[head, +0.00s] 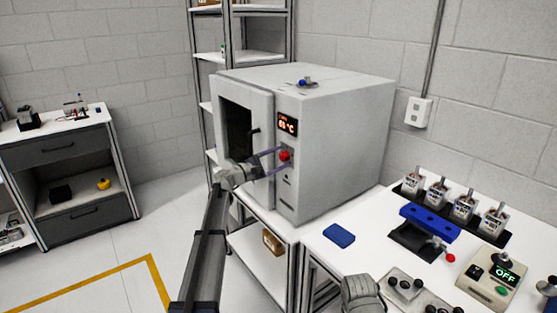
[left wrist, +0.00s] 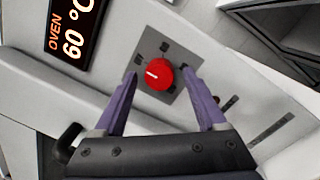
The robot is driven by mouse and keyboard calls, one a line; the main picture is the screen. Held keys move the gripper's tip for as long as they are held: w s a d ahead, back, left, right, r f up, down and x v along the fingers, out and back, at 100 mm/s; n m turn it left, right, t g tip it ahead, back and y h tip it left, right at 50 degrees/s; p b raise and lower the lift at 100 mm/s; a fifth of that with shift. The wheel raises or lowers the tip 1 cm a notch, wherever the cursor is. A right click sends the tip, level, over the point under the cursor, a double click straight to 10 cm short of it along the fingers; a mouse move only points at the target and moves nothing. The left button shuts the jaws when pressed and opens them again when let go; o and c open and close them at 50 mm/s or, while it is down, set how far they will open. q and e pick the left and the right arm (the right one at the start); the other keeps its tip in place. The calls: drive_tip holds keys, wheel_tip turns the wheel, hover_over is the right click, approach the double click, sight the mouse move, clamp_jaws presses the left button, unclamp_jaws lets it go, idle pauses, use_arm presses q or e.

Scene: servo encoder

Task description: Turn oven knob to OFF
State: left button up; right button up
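The red oven knob (head: 285,155) sits on a grey plate on the front panel of the white oven (head: 340,130). In the left wrist view the knob (left wrist: 159,74) shows a short white pointer line toward the picture's left. In the left wrist view the gripper (left wrist: 160,82) has one finger on either side of the knob, with gaps visible. The oven display (left wrist: 75,35) glows orange and reads 60 °C. My right gripper's fingers do not show.
The dark oven door opening (head: 237,130) and handle lie left of the knob, close to my left gripper. A white bench (head: 330,262) at the right holds a blue pad (head: 339,235), a blue block (head: 430,222) and a box reading OFF (head: 497,270).

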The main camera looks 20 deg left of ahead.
use_arm(q)
drive_tip(key=shift+s+a, duration=0.1)
drive_tip(key=v, duration=0.7)
drive_tip(key=shift+s+a+b, duration=0.15)
drive_tip(key=shift+s+b, duration=0.1)
drive_tip(key=shift+b, duration=0.1)
